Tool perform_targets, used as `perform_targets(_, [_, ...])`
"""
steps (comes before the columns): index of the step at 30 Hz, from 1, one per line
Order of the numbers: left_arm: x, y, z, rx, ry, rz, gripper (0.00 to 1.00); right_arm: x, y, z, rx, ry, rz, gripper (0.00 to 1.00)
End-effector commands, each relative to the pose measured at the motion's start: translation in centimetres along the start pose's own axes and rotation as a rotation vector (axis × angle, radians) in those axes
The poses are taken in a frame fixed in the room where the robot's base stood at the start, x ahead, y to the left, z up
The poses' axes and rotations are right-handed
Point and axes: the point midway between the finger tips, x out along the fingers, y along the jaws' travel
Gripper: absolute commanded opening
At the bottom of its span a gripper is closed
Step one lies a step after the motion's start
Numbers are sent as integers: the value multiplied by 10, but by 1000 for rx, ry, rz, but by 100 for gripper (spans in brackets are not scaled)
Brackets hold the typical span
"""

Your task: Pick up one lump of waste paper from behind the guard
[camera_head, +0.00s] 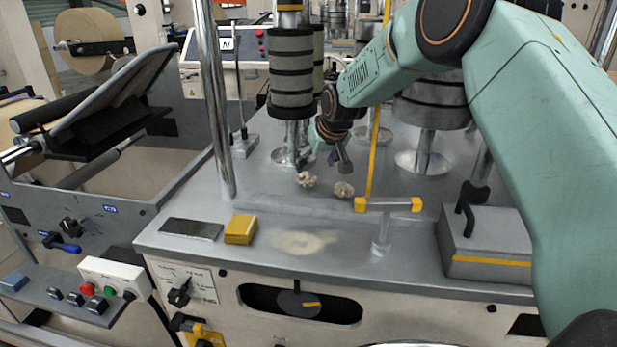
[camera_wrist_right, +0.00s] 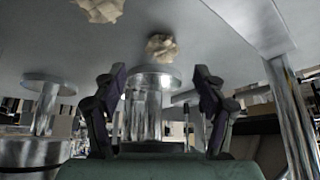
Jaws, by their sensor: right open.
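Two crumpled, cream-coloured lumps of waste paper lie on the grey machine deck in the head view, a left lump (camera_head: 306,179) and a right lump (camera_head: 343,190). My right gripper (camera_head: 324,167) is just behind and above them, its two fingers spread and nothing between them. In the right wrist view the open fingers (camera_wrist_right: 160,88) frame a metal post, with one lump (camera_wrist_right: 161,47) beyond the tips and another (camera_wrist_right: 100,10) cut by the top edge. I cannot clearly tell which part is the guard. My left gripper is not in view.
A yellow upright rod (camera_head: 376,140) and a yellow-ended T-handle (camera_head: 388,205) stand right of the lumps. Banded rollers (camera_head: 291,72) rise behind. A yellow block (camera_head: 240,229), a dark plate (camera_head: 191,229) and a grey box (camera_head: 488,240) sit along the deck's front.

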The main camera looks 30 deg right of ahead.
Motion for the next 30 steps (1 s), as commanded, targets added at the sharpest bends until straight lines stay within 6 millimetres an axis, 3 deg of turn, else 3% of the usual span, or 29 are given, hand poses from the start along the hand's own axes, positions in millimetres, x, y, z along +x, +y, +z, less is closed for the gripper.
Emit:
perform_targets(8, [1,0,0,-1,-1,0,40,3,-2,3,-1,-1,0,72])
perform_targets(17, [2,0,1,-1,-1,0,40,32,-3,6,-1,-1,0,72])
perform_targets(24, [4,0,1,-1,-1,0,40,65,-2,7,-2,-1,1,72])
perform_targets(30, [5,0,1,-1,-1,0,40,76,-2,5,-1,1,0,72])
